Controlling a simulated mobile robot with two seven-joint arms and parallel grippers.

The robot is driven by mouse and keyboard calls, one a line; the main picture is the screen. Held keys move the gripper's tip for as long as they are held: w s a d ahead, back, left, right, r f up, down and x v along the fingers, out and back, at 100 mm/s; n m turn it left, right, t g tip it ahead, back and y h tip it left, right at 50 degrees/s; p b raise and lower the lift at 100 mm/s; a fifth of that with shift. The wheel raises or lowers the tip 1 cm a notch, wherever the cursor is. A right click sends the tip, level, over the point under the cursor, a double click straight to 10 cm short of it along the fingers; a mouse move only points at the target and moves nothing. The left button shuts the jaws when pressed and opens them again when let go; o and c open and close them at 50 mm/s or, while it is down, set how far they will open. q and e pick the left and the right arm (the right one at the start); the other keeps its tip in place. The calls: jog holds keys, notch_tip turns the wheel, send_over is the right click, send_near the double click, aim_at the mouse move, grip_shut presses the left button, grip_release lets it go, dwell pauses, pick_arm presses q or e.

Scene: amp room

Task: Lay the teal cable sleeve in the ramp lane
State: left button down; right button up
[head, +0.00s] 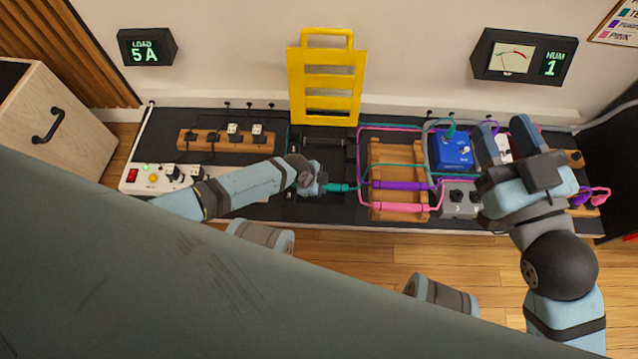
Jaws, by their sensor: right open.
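The teal cable sleeve (340,187) lies over the black cable ramp (333,212), beneath the raised yellow lid (327,83). Its left part is hidden by my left gripper (318,186), which is right at it. Whether the fingers are closed on the sleeve does not show, nor whether the sleeve rests on the lane floor. A teal cable runs right from the sleeve towards the wooden rack (398,152). My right gripper (507,140) is open with nothing between its fingers, at the right above the pedals.
A purple sleeve (400,185) and a pink sleeve (400,207) lie across the rack. A blue pedal (453,150) and a grey pedal (459,204) stand to its right. Loose cables cross the right side.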

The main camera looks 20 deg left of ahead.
pick_arm(q)
jog(key=c, duration=0.9)
grip_release()
pick_arm(e)
jog(key=shift+r, duration=0.1)
pick_arm(q)
jog(key=shift+o, duration=0.2)
jog(key=shift+r, duration=0.3)
jog(key=p+v, duration=0.2)
jog(key=v, duration=0.1)
jog(key=p+v, duration=0.5)
jog(key=v, duration=0.5)
jog(key=shift+a+p, duration=0.15)
jog(key=shift+p, duration=0.2)
pick_arm(e)
jog(key=s+m, duration=0.1)
jog(key=s+a+m+g, duration=0.1)
jog(key=m, duration=0.1)
jog(key=s+r+m, duration=0.1)
jog(key=shift+a+g+h, duration=0.3)
jog(key=shift+a, duration=0.1)
pick_arm(q)
jog(key=shift+s, duration=0.1)
